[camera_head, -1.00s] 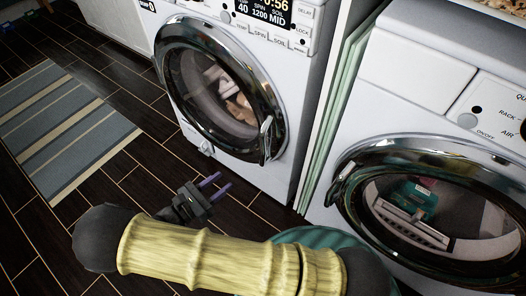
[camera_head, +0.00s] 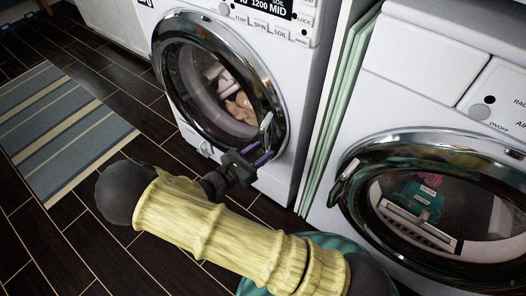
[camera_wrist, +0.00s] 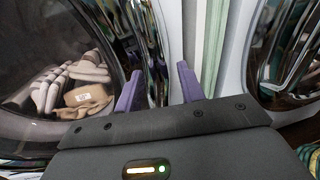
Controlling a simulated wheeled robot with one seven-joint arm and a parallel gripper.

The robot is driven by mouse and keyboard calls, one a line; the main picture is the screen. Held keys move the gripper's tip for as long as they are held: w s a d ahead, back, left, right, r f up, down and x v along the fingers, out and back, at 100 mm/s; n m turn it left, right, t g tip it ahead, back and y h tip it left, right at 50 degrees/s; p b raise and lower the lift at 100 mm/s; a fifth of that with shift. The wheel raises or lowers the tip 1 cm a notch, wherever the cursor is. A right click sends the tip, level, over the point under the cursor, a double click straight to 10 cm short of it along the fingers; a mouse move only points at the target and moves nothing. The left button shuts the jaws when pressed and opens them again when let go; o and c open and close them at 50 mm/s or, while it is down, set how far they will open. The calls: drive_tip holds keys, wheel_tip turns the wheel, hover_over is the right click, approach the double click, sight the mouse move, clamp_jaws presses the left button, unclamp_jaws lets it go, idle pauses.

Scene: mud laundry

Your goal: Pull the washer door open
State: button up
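The washer (camera_head: 290,75) is the white front-loader on the left in the head view. Its round chrome-rimmed door (camera_head: 180,105) looks closed, with laundry behind the glass. The door handle (camera_head: 266,128) is on the right side of the rim. My gripper (camera_head: 262,153) is at the lower end of this handle. In the wrist view the two purple fingers of my gripper (camera_wrist: 160,85) are apart, with the chrome door edge (camera_wrist: 155,45) seen between them. I cannot tell whether the fingers touch the handle. The door's glass and clothes fill the left of the wrist view.
A second white machine (camera_head: 415,85) with a dark round door (camera_head: 440,205) stands on the right, beyond green-edged panels (camera_head: 345,100). A striped rug (camera_head: 60,125) lies on the dark tiled floor at left. The floor before the washer's left side is clear.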

drive_tip(key=shift+w+d, duration=0.5)
drive_tip(key=shift+d, duration=0.05)
clamp_jaws()
drive_tip(key=shift+a, duration=0.1)
